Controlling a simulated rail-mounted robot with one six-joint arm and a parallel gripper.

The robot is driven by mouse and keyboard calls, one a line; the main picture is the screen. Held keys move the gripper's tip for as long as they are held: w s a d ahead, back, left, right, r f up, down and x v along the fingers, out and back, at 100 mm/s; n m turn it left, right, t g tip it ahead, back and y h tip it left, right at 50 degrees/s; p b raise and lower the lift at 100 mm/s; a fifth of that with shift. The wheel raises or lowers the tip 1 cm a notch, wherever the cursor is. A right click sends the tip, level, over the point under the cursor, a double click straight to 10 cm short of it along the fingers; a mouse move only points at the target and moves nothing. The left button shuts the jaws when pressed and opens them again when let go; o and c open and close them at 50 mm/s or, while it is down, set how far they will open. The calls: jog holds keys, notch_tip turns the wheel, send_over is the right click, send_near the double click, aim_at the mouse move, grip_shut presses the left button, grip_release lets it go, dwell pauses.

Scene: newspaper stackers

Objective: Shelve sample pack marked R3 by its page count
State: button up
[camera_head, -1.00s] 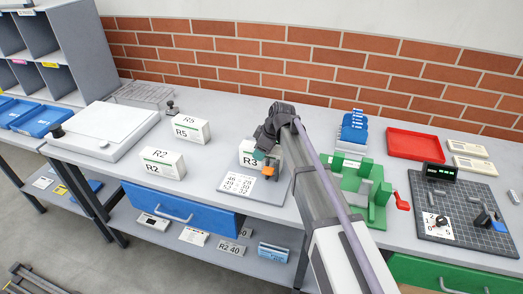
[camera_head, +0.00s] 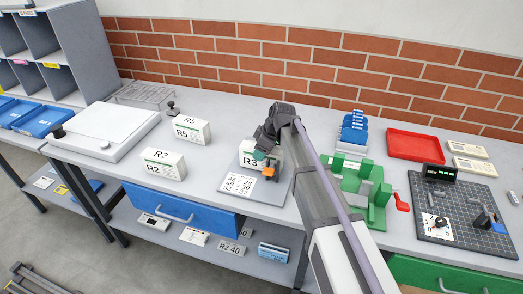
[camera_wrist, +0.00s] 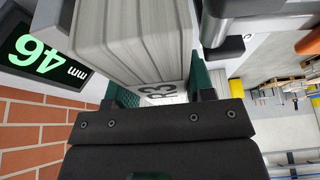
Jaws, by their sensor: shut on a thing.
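The pack marked R3 (camera_head: 250,148) is a white block with a grey page edge. It stands at the back of a small grey plate (camera_head: 268,197) on the bench. In the wrist view, the pack (camera_wrist: 135,35) lies between the green pads of my gripper (camera_wrist: 160,90), which is shut on it. In the head view, my gripper (camera_head: 268,152) reaches it from behind and to the right, and my arm hides part of it. A printed number card (camera_head: 238,184) lies on the plate. A display (camera_wrist: 45,50) beside the pack appears to read 46 mm.
Packs R2 (camera_head: 163,163) and R5 (camera_head: 191,130) stand to the left. Grey pigeonholes (camera_head: 65,45) are at the far left, near blue trays (camera_head: 40,120). A green fixture (camera_head: 365,190), a red tray (camera_head: 412,145) and a dark grid board (camera_head: 465,215) are to the right.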

notch_tip(320, 180, up, 13)
jog(key=p, duration=1.2)
jog(key=shift+f, duration=0.1)
